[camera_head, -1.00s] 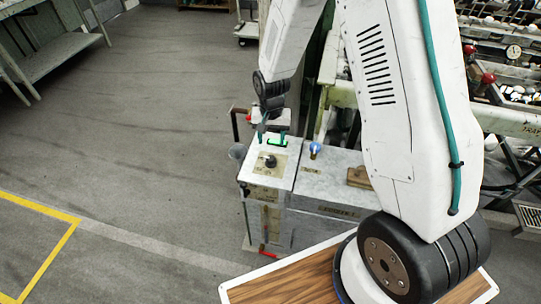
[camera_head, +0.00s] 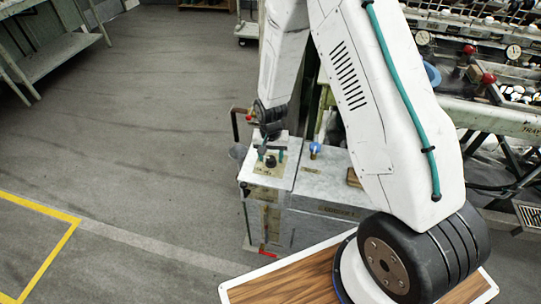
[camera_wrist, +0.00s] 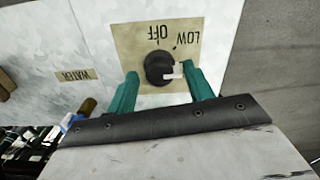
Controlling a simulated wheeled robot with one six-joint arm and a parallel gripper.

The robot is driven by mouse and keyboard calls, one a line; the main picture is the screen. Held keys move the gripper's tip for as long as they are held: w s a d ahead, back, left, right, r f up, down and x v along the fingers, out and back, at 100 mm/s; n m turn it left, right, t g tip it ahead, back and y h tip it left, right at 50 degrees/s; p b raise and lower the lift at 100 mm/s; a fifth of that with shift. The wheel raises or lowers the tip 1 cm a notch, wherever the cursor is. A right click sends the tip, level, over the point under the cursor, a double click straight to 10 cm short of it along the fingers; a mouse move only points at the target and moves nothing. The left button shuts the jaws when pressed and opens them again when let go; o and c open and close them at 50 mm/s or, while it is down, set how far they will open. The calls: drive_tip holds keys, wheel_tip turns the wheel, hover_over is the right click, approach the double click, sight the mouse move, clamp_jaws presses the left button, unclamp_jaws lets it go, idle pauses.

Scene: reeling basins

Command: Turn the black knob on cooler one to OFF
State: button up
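The black knob (camera_wrist: 158,68) sits on a tan label plate (camera_wrist: 128,48) on top of the grey cooler (camera_head: 264,222). Its white pointer aims to the right in the wrist view, past the word LOW and away from the word OFF. The knob also shows in the head view (camera_head: 271,161). My gripper (camera_wrist: 162,72) has its two teal fingers apart, one on each side of the knob, with visible gaps. I cannot tell the fingertips' exact height against the knob. The cooler's number cannot be read clearly.
A blue knob (camera_head: 315,148) stands on the cooler top to the right of the control box. A small WATER label (camera_wrist: 76,75) lies left of the plate in the wrist view. A green-framed machine (camera_head: 500,118) stands at right.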

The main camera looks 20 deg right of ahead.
drive_tip(key=c, duration=0.9)
drive_tip(key=shift+o, duration=0.2)
drive_tip(key=shift+n, duration=0.4)
drive_tip(key=n, duration=0.3)
drive_tip(key=shift+n, duration=0.4)
drive_tip(key=n, duration=1.3)
drive_tip(key=shift+n, duration=0.3)
